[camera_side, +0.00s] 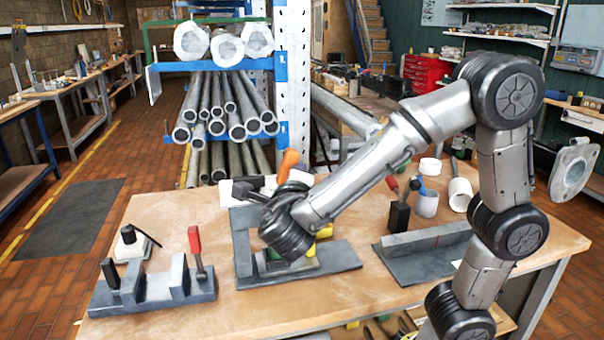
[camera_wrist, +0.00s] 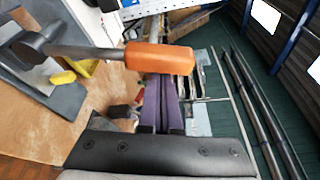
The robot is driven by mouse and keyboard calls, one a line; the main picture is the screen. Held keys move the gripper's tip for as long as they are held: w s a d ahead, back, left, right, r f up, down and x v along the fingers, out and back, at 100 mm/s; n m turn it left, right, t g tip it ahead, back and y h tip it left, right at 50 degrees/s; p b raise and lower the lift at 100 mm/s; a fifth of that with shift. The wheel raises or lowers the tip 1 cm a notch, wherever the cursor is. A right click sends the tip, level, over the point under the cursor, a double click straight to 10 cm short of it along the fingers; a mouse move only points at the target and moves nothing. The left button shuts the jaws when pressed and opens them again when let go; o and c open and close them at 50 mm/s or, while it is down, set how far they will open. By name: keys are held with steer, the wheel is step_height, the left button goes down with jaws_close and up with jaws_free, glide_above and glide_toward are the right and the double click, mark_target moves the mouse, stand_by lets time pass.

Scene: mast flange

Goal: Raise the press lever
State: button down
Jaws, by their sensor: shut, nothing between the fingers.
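The press lever has an orange handle (camera_wrist: 160,63) on a grey shaft that runs left to a dark hub in the wrist view. In the side view the orange handle (camera_side: 288,164) stands up at a tilt just above and behind my wrist. My gripper (camera_wrist: 166,98) is shut and empty; its fingers run up to the handle, which hides their tips. The press base (camera_side: 338,258) is a grey plate, partly hidden by my wrist.
A grey fixture with a red-handled lever (camera_side: 194,242) stands at the left of the wooden table (camera_side: 210,322). A dark angled plate (camera_side: 425,255) lies at the right, near a white cup (camera_side: 427,204). Yellow pieces (camera_side: 325,231) sit by the press. The front table edge is clear.

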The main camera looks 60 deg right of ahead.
steer(key=w+a+r+n, duration=0.1)
steer(key=w+a, duration=0.4)
steer(key=shift+w+a+r, duration=0.15)
steer(key=shift+r, duration=0.1)
steer(key=shift+w+a, duration=0.1)
stand_by(0.6)
